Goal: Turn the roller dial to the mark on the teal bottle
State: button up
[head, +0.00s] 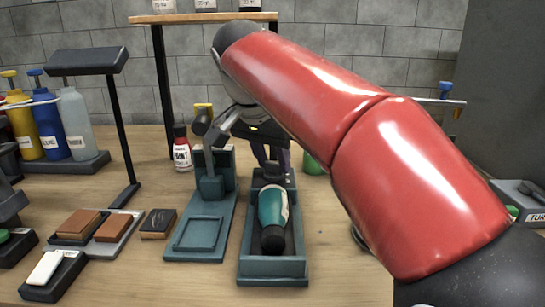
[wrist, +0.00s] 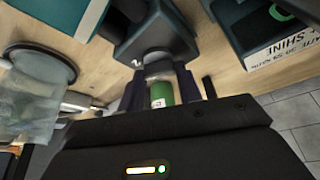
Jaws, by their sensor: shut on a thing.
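The teal bottle (head: 271,207) lies on its side in a dark teal cradle (head: 272,270), its black cap toward the front and a pale label partly showing. I cannot make out a mark on it. My gripper (head: 273,162) is at the cradle's back end, just behind the bottle, with its dark purple fingers pointing down. In the wrist view the gripper (wrist: 160,74) is shut on a grey knob, the roller dial (wrist: 155,58), which sticks out of a dark block (wrist: 155,35). The dial's angle cannot be told, and the fingers hide its sides.
A teal press stand (head: 200,235) stands just left of the cradle. A green item (head: 312,164) is behind my arm.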

aim_at(263, 185)
dwell(0.4)
jog(key=o, duration=1)
jog(key=v, duration=0.8)
jog(key=shift+a, duration=0.1)
